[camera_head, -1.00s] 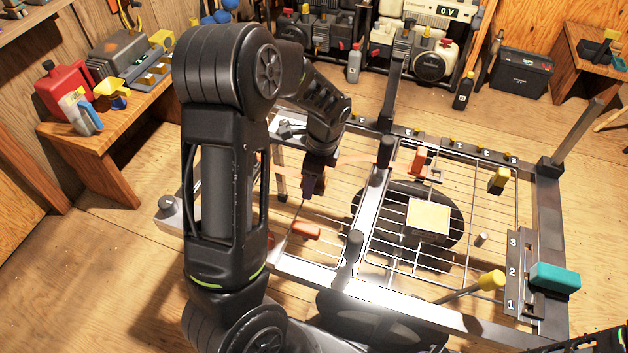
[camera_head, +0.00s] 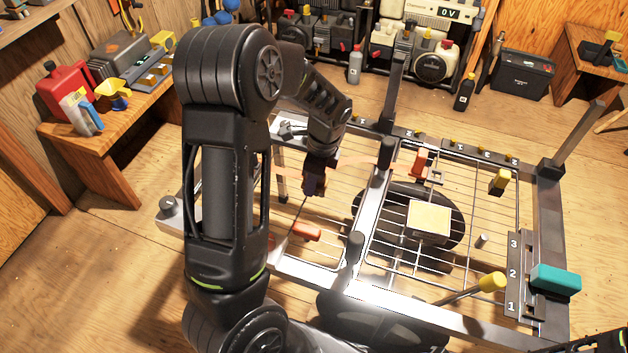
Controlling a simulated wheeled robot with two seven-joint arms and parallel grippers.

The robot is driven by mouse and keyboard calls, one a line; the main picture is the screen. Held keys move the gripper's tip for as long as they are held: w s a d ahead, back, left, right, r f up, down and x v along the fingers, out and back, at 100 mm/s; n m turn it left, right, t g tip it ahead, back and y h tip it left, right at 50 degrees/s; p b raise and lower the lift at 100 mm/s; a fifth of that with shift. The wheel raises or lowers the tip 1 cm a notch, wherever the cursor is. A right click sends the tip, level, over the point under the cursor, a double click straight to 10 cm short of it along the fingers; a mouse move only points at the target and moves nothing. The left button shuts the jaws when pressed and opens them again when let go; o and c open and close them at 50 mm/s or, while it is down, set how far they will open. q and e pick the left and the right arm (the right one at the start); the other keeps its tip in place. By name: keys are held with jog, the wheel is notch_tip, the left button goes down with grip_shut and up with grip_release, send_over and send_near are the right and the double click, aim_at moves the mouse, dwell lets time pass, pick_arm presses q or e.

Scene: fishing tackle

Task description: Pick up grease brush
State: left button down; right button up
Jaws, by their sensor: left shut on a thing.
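My left gripper (camera_head: 314,184) points down over the left half of the wire rack. It is shut on a thin dark-shafted thing, which I take to be the grease brush (camera_head: 303,208). The shaft slants down and left from the jaws. Its upper part is hidden by the gripper, and I cannot tell whether its lower end touches the rack. An orange-red handle (camera_head: 306,231) lies just below and beside it. My right gripper is not in view; only a dark part of my right arm shows at the bottom right corner.
The metal-framed wire rack (camera_head: 375,215) has upright posts. On it are a yellow-topped block (camera_head: 430,217), a red-orange tool (camera_head: 419,163) and yellow-handled tools (camera_head: 491,283). A teal block (camera_head: 555,280) sits on the right rail. A wooden bench (camera_head: 95,140) stands at left.

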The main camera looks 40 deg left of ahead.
pick_arm(q)
notch_tip(320, 180, up, 10)
jog(key=shift+r+p, duration=0.1)
jog(key=shift+p, duration=0.9)
jog(key=c, duration=1.4)
grip_release()
jog(key=c, duration=0.7)
